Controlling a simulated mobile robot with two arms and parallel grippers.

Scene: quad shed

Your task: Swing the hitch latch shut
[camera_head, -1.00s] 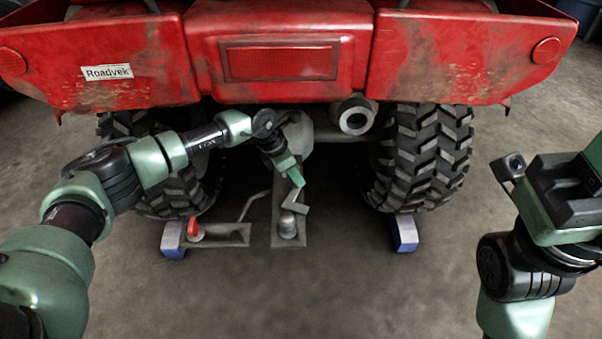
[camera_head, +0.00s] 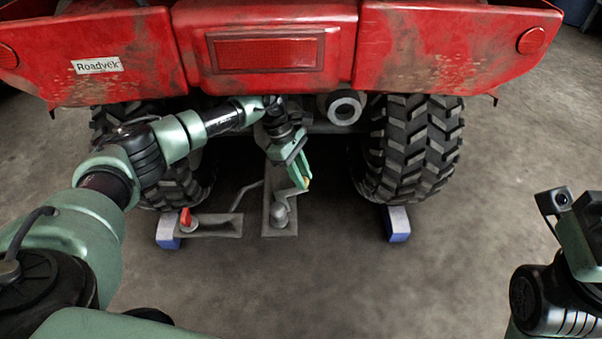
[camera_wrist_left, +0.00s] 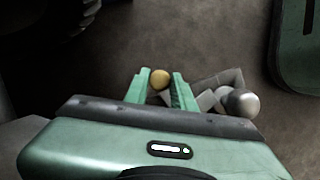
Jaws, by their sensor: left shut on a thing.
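The hitch is a grey drawbar plate (camera_head: 270,229) under the red quad's rear, with a hitch ball (camera_head: 279,213) on it. The ball also shows in the left wrist view (camera_wrist_left: 240,102). The hitch latch (camera_head: 286,193) is a bent grey bar beside the ball. A yellow knob (camera_wrist_left: 160,79), apparently the latch's handle, sits between the green fingers of my left gripper (camera_head: 305,180), which is shut on it. The fingers partly hide the latch. Of my right arm, only the wrist part shows at the right edge; its fingers are out of frame.
The quad's red rear body (camera_head: 265,50) overhangs my left arm. An exhaust pipe (camera_head: 342,106) and a knobbly tyre (camera_head: 413,145) are on the right. The floor in front is clear.

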